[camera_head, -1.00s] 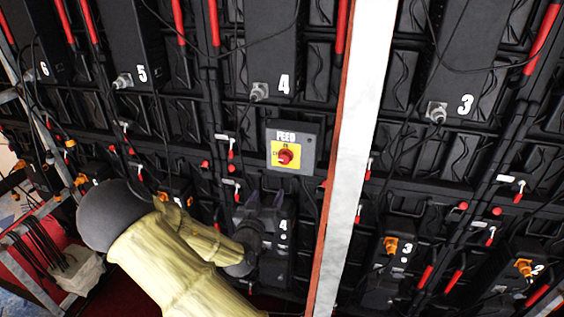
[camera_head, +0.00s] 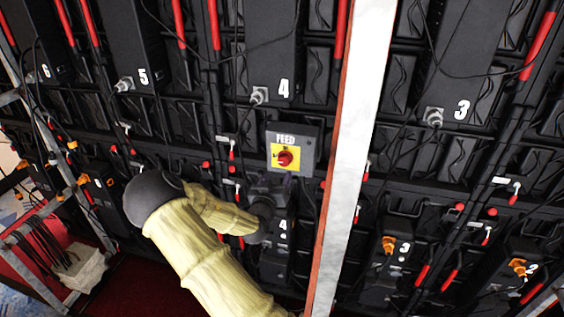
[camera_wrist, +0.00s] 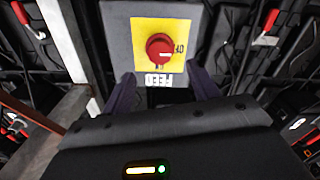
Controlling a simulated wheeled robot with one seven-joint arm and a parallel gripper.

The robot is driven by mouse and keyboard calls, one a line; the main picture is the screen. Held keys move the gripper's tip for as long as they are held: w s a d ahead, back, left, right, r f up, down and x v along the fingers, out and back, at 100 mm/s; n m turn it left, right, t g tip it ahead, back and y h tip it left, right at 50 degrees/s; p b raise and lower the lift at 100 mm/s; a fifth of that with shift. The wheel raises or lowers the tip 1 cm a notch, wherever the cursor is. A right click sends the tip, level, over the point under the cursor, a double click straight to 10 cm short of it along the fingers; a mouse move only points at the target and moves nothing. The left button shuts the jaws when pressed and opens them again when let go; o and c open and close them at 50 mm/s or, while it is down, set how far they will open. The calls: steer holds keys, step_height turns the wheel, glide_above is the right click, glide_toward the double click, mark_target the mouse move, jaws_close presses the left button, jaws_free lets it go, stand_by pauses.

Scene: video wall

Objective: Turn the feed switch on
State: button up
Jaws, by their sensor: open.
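The feed switch (camera_head: 285,158) is a red rotary knob on a yellow plate, on a grey box labelled FEED (camera_head: 307,140). In the wrist view the red knob (camera_wrist: 159,48) is near the top centre, with FEED upside down. Lettering beside the knob is partly hidden, and I cannot tell its setting for sure. My gripper (camera_wrist: 163,88) is open and empty; its two dark purple fingers stand apart, below the knob in the wrist view. In the head view my gripper (camera_head: 270,182) is just below the box, its tips hard to see against the dark wall.
A white-and-red upright post (camera_head: 350,130) stands just right of the switch box. Dark panels numbered 3 to 6 with hanging cables fill the wall. A unit marked 4 (camera_head: 278,250) sits below the box, partly behind my wrist. A white container (camera_head: 85,270) stands lower left.

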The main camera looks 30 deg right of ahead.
mark_target(283, 163)
steer(key=p+x, duration=0.2)
steer(key=x, duration=0.5)
steer(key=shift+w+d, duration=0.2)
steer(key=shift+d, duration=0.05)
steer(key=shift+c, duration=0.2)
steer(key=c, duration=1)
